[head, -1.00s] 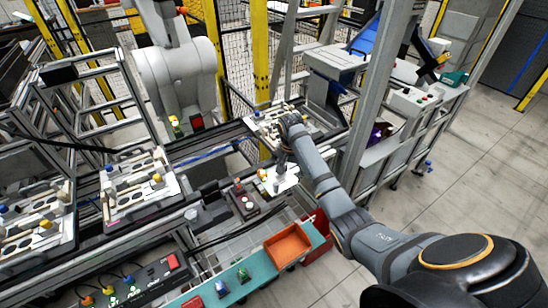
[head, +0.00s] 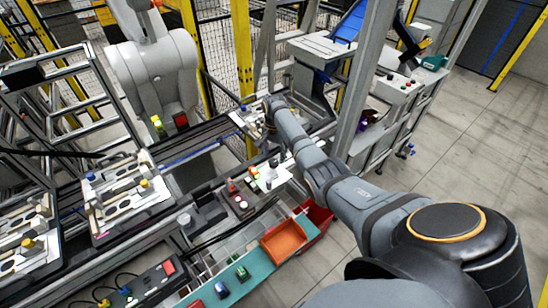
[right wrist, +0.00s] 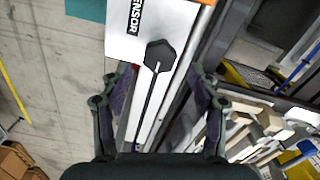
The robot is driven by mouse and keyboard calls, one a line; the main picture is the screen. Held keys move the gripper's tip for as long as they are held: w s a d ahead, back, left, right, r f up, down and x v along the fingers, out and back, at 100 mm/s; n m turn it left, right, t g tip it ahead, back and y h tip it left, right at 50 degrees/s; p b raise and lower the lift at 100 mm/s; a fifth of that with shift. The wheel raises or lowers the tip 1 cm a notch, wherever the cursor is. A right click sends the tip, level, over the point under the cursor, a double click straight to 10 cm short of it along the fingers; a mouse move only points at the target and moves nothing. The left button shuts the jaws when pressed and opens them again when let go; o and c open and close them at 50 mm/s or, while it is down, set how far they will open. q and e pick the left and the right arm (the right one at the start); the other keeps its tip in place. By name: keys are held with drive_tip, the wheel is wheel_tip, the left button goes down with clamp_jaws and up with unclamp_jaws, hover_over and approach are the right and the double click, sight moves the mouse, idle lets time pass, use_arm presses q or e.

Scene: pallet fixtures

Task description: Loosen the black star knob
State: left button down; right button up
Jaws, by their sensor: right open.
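A black, six-sided knob-like head (right wrist: 160,56) shows in the right wrist view on a white plate (right wrist: 122,40) marked "SENSOR". A thin dark rod or line runs down from it in the picture. My right gripper (right wrist: 153,76) is open, with one finger on each side of the knob's line and nothing held. I cannot tell how far the fingertips are from the knob. In the head view my right gripper (head: 272,158) points down at the white plate (head: 268,182), and the knob cannot be made out clearly there. My left gripper is out of view.
A pallet fixture (head: 246,122) with pale blocks stands close behind the right gripper. An orange bin (head: 284,240) and a small button box (head: 240,203) are nearer. A grey upright post (head: 352,85) stands right of the arm. Open floor lies at the right.

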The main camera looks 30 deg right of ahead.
sight(274, 161)
drive_tip(key=shift+f, duration=1.5)
drive_tip(key=c, duration=1.2)
